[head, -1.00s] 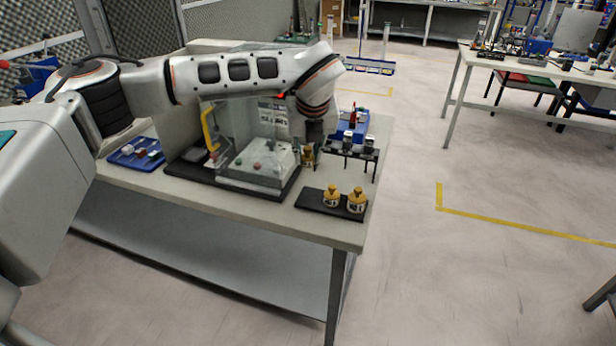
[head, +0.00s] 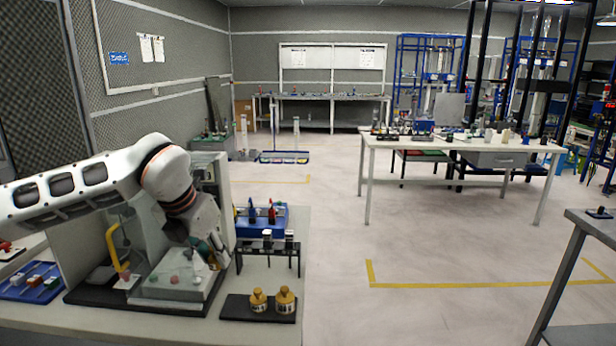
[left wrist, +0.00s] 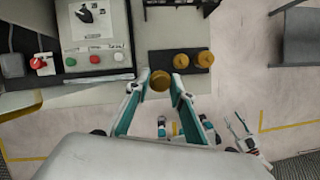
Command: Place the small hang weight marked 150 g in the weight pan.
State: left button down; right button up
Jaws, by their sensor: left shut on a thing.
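My left gripper (head: 214,258) comes down beside the right side of the clear-fronted bench device (head: 170,290). In the left wrist view the gripper (left wrist: 160,80) is shut on a small brass weight (left wrist: 160,82), held between its fingertips. Its marking cannot be read. Two more brass weights (head: 258,300) (head: 285,299) stand upright on a black mat (head: 236,310); they also show in the left wrist view (left wrist: 181,61) (left wrist: 205,58). I cannot make out a weight pan. Small teal and white parts (left wrist: 240,130) low in the left wrist view may be my right gripper; their state is unclear.
A black rack (head: 268,246) stands behind the mat, with a blue bin (head: 262,220) beyond it. A yellow handle (head: 116,250) rises at the device's left. A blue tray (head: 32,282) with small parts lies at the far left. Open floor lies to the right.

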pick_arm(q)
jog(key=s+a+f+m+g, duration=0.1)
jog(key=s+f+m+g, duration=0.2)
jog(key=m, duration=0.7)
jog(key=s+a+f+m+g+y, duration=0.1)
jog(key=s+f+m, duration=0.3)
jog(key=s+m, duration=0.4)
jog(key=s+a+f+m+g, duration=0.1)
jog(key=s+f+m+g, duration=0.3)
jog(key=m, duration=1)
jog(key=shift+s+a+g, duration=0.3)
jog(key=shift+s+a, duration=0.1)
jog(key=shift+s, duration=0.4)
